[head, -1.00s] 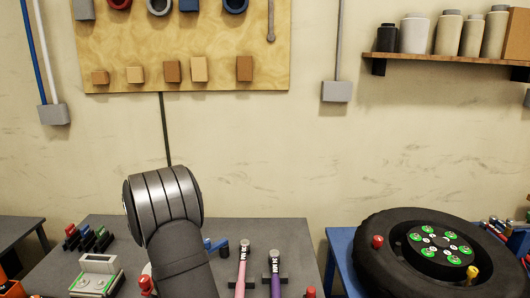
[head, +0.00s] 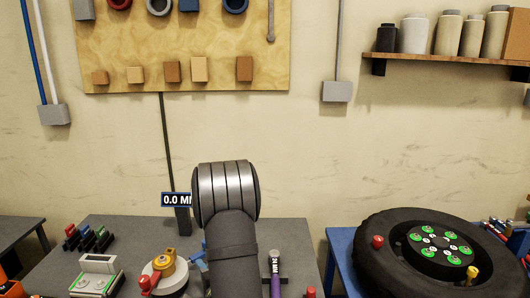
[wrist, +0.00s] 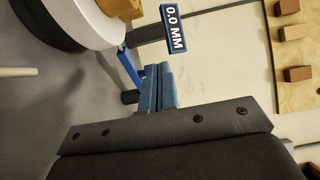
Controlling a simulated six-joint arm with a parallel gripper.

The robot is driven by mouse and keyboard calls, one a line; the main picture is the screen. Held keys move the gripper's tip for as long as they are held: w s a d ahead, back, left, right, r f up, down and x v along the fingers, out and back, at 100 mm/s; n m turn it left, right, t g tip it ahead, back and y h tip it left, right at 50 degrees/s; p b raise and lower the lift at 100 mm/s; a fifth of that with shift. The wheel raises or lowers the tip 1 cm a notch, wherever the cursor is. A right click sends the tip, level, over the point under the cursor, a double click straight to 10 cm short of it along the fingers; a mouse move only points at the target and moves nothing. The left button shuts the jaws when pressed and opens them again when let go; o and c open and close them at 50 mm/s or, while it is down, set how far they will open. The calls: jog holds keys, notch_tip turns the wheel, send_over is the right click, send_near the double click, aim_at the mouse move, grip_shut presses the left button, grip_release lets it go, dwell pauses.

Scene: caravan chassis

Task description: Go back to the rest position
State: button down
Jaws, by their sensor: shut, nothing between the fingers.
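My gripper (wrist: 158,88) shows in the wrist view as two blue fingers pressed together, with nothing between them. They are in front of the dark bracket of my wrist. In the head view my grey arm rises from the bottom centre over the table, and its rounded joint hides part of what is behind it; I cannot make out the fingers clearly there. Near my gripper in the wrist view is a sign reading 0.0 MM (wrist: 173,28), which also stands on a dark post in the head view (head: 177,200). A blue bar (wrist: 131,68) lies close beside the fingers.
A round pale base with a yellow top (head: 168,265) sits left of my arm. A purple-handled tool (head: 275,280) stands to its right. A device with a screen (head: 97,275) is at the left. A wheel (head: 380,255) lies on the blue table at the right.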

jog(key=shift+w+d+n+g+y, duration=0.2)
jog(key=shift+w+n+g+y, duration=0.5)
jog(key=shift+w+y, duration=0.2)
jog(key=shift+s, duration=0.15)
dwell(1.5)
jog(key=shift+s+a+m+t+h, duration=0.35)
jog(key=shift+s+m+t+h, duration=0.25)
jog(key=shift+s+m+h, duration=0.4)
jog(key=shift+s+a+m+t+h, duration=0.4)
jog(key=shift+s+m+t+h, duration=0.3)
jog(key=shift+h, duration=0.5)
jog(key=shift+s+a+m+t+h, duration=0.35)
jog(key=shift+s+m+t+h, duration=0.25)
jog(key=shift+s+h, duration=0.45)
jog(key=shift+w, duration=0.1)
jog(key=shift+w+d, duration=0.15)
